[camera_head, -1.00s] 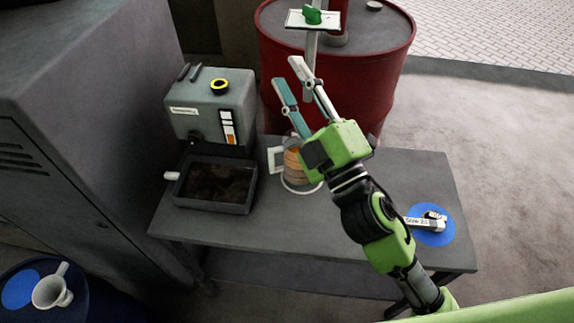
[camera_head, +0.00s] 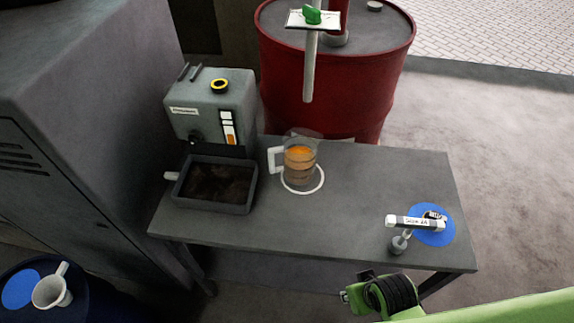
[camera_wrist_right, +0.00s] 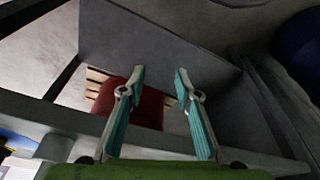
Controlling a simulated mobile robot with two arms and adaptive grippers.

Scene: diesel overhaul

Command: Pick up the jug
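The jug (camera_head: 299,165) is a clear vessel with a white handle on its left side and amber-orange liquid inside. It stands upright on the grey table (camera_head: 370,190), within a white ring. My right gripper (camera_wrist_right: 160,74) is open and empty in the right wrist view, its two teal-and-white fingers apart. In the head view its fingers do not show; only a green and black part of my arm shows at the lower right, below the table and clear of the jug. I cannot make out the jug in the right wrist view. My left gripper is in neither view.
A grey machine (camera_head: 211,105) with a dark-filled tray (camera_head: 215,208) stands left of the jug. A red drum (camera_head: 335,75) with a hanging pipe (camera_head: 310,70) is behind. A labelled tool (camera_head: 413,222) lies by a blue disc (camera_head: 436,238).

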